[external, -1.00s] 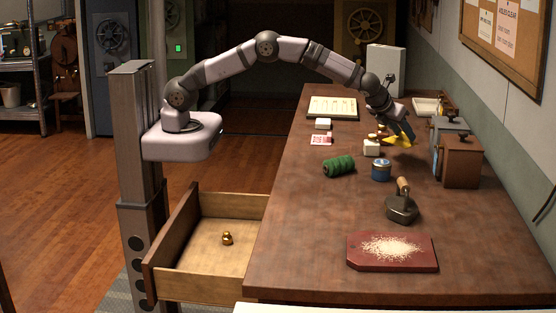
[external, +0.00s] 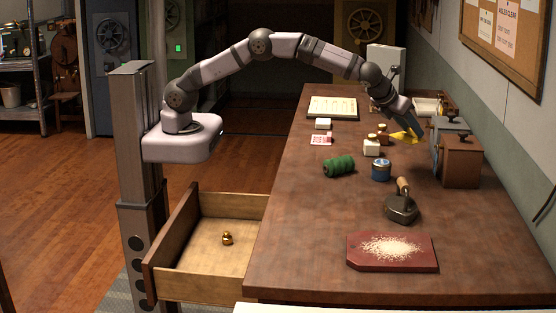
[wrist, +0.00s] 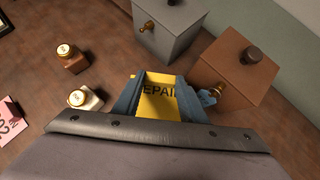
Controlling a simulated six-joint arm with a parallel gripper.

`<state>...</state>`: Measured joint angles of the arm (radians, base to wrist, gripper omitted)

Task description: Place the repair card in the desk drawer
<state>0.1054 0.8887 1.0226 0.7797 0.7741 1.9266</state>
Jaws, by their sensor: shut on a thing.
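The yellow repair card (external: 405,137) is in my gripper (external: 415,130) above the far right part of the desk, beside the metal boxes. The desk drawer (external: 205,264) is pulled open at the left front of the desk. A small brass object (external: 227,238) lies on its floor, with bare room around it.
A grey box (wrist: 168,32) and a brown box (wrist: 240,68) stand close to my gripper. Small bottles (external: 371,147), green twine (external: 339,166), a blue tin (external: 381,170), an iron (external: 401,207) and a red board (external: 362,255) with grains stand on the desk (external: 300,235).

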